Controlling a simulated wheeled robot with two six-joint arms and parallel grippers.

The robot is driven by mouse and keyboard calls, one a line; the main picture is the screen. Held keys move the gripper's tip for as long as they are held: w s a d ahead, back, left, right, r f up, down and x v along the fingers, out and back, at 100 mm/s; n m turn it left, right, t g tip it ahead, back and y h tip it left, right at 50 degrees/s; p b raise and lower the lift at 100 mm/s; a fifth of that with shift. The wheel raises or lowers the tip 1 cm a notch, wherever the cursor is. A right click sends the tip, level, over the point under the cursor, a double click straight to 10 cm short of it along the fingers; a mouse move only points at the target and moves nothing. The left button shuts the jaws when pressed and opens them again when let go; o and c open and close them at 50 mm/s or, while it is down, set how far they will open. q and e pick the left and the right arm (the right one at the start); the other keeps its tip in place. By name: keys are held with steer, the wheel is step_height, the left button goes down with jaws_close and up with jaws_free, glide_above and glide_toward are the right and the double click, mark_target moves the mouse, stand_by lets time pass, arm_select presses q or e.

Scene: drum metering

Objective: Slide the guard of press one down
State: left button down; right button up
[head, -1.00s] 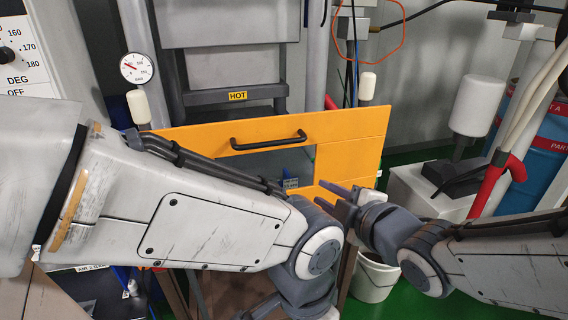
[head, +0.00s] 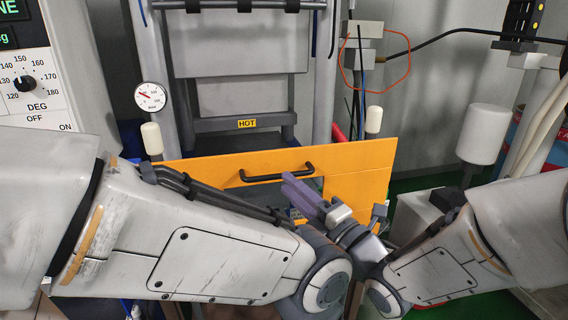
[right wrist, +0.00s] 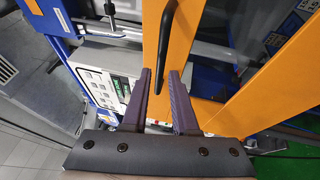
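The guard (head: 357,170) is a wide orange panel across the front of the press, with a window and a black bar handle (head: 277,175) near its top edge. In the right wrist view the guard (right wrist: 245,95) and its handle (right wrist: 163,45) lie beyond my fingers. My right gripper (head: 290,182) is just below and right of the handle in the head view. In the right wrist view my right gripper (right wrist: 160,73) is open, its two purple fingers apart, with the handle's near end showing between the tips. I cannot tell whether they touch it. My left gripper is hidden.
A pressure gauge (head: 150,96) and a HOT label (head: 247,123) are on the press above the guard. Pale knobs (head: 152,138) (head: 373,119) stand at both sides. A dial panel (head: 32,83) is at the left. A white cylinder (head: 486,133) stands at the right.

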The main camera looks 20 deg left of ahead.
mark_target(279, 176)
steer(key=shift+p+x, duration=0.45)
steer(key=shift+x, duration=1.8)
steer(key=shift+c, duration=0.4)
jaws_close()
steer(key=shift+f, duration=0.1)
